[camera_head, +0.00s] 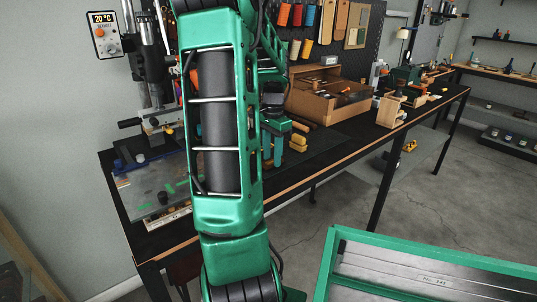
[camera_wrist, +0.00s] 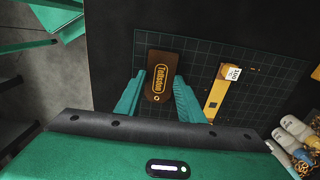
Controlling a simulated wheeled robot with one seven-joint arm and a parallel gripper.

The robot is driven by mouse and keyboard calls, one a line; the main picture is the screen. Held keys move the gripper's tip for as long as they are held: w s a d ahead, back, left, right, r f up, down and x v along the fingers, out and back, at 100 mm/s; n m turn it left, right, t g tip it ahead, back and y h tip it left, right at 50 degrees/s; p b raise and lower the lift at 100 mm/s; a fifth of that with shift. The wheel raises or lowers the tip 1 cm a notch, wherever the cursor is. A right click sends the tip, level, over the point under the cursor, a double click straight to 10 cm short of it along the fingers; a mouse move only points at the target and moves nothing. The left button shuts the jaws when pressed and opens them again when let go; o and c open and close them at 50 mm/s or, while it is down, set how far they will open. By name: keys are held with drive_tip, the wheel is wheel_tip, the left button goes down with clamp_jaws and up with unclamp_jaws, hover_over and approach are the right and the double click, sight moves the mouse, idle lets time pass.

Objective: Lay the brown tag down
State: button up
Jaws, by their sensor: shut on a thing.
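The brown tag (camera_wrist: 162,68) has yellow lettering and a hole near its lower end. It is between the fingers of my gripper (camera_wrist: 160,86) in the wrist view, with its lettered face up and its far end pointing away from my wrist. My gripper is shut on it. The tag is over the dark gridded mat (camera_wrist: 200,58); I cannot tell whether it touches the mat. In the head view my gripper (camera_head: 273,150) is over the workbench, partly behind my arm, and I cannot make out the tag there.
A yellow strip with a white label (camera_wrist: 216,100) lies on the mat right of my gripper. Pale bottles (camera_wrist: 290,130) stand further right. A wooden case (camera_head: 322,97) is at the back of the bench. A press (camera_head: 152,60) stands left. The far mat is clear.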

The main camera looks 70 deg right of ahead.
drive_tip(key=shift+f, duration=0.35)
drive_tip(key=o, duration=1)
wheel_tip(320, 180, up, 11)
drive_tip(key=shift+w+f, duration=0.1)
drive_tip(key=shift+f, duration=0.1)
